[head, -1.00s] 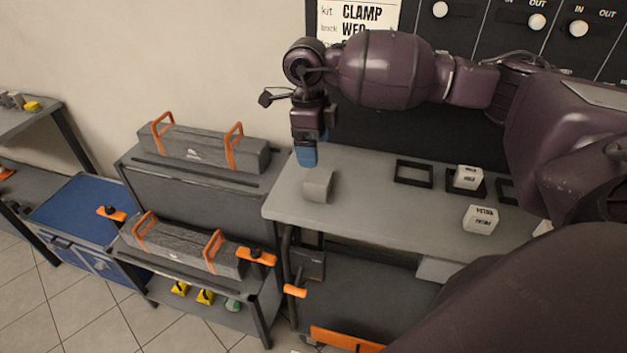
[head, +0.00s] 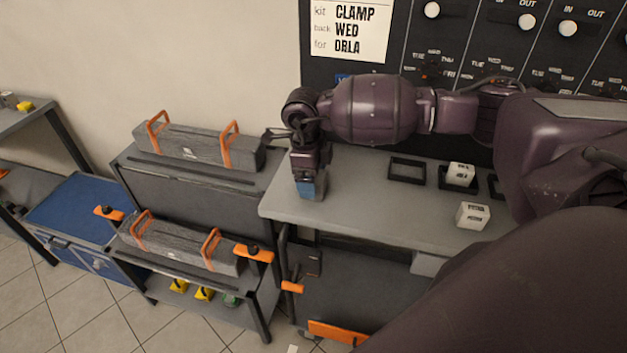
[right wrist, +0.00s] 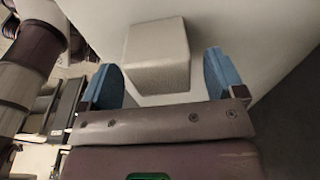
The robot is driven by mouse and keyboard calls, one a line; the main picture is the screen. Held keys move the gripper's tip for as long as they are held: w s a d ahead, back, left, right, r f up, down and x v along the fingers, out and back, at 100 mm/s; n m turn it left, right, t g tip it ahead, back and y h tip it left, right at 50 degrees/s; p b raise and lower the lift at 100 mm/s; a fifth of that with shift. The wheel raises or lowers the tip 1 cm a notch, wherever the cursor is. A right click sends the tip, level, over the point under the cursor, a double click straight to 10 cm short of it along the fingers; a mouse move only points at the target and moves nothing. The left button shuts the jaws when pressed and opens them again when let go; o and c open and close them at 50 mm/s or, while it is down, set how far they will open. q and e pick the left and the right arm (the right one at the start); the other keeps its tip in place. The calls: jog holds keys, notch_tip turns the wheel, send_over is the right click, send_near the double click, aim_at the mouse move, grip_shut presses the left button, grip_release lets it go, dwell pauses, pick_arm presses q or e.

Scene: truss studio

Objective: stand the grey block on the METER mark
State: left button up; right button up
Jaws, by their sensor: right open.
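The grey block (right wrist: 157,55) is a plain light-grey block in the right wrist view, on the pale bench top. In the head view my right gripper hides it. My right gripper (head: 311,190) is low over the bench's left end, pointing down. In the right wrist view its blue fingers (right wrist: 164,78) are apart, one on each side of the block, with a gap on both sides. Dark square outlines (head: 407,169) lie along the back of the bench. I cannot tell which is the METER mark. My left gripper is out of view.
A white lettered cube (head: 460,174) stands at a middle outline; another lettered cube (head: 473,215) stands nearer the front edge. The grey bench (head: 370,213) is clear between gripper and cubes. A dark panel with white knobs (head: 526,22) rises behind. Shelves with grey cases (head: 195,146) stand left.

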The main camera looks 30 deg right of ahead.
jog(key=shift+s+d+f, duration=0.1)
jog(key=shift+f, duration=0.6)
jog(key=shift+r, duration=0.1)
jog(key=c, duration=1.1)
